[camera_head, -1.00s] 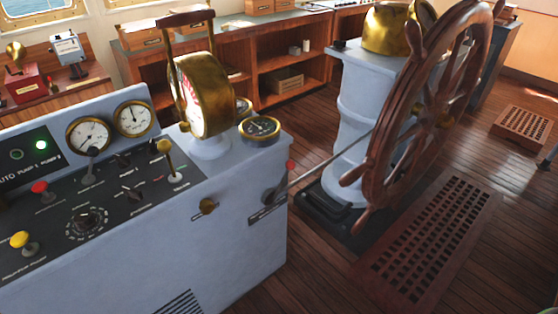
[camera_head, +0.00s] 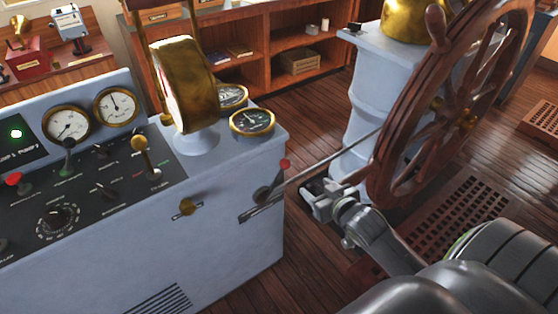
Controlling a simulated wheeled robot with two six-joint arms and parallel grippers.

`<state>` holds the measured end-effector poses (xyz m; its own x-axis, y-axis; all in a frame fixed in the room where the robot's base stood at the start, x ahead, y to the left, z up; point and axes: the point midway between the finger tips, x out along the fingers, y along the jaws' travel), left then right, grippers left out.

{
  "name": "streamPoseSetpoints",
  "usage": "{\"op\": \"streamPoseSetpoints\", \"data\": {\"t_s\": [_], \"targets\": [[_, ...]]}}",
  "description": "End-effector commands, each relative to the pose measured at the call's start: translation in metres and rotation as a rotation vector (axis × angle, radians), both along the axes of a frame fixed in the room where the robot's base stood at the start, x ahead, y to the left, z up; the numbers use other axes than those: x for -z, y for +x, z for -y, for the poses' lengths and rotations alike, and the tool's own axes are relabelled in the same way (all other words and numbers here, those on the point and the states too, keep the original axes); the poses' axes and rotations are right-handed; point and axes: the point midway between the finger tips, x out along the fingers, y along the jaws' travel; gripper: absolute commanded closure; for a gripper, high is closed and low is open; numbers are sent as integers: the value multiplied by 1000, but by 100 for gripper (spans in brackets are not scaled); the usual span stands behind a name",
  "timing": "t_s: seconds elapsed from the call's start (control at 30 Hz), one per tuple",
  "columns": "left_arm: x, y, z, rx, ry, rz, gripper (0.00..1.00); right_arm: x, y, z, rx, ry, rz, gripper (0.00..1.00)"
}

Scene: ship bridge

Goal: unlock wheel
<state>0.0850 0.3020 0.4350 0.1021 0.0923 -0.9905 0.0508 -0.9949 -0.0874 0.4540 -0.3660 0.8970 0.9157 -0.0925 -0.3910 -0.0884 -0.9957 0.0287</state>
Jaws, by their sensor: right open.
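The ship's wheel (camera_head: 440,105) is dark wood with turned spokes and stands upright at the right, beside a pale pedestal (camera_head: 368,95). A thin metal rod (camera_head: 335,157) runs from the right end of the pale console (camera_head: 225,235) toward the wheel. At its console end are a small red knob (camera_head: 285,164), a dark pivot (camera_head: 262,194) and a dark label plate (camera_head: 262,211). My right gripper (camera_head: 311,193) is open and empty, just right of this pivot and below the rod, apart from both. My left gripper is out of view.
The console carries gauges, switches and a brass telegraph (camera_head: 185,85). A small brass knob (camera_head: 187,206) sticks out of its front. A wooden grating (camera_head: 465,208) lies behind my right arm. Wooden shelves (camera_head: 250,75) stand at the back, with bare floor before them.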

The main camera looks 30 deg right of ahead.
Motion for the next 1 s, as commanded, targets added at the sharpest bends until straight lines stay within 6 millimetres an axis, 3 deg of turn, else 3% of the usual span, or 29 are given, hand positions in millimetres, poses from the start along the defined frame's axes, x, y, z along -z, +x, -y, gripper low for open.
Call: {"op": "streamPoseSetpoints", "data": {"t_s": [0.23,1.0], "targets": [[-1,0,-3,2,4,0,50,2,18,0,-2,2,9,45],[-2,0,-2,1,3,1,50,52,135,11,-3,1,7,45]]}}
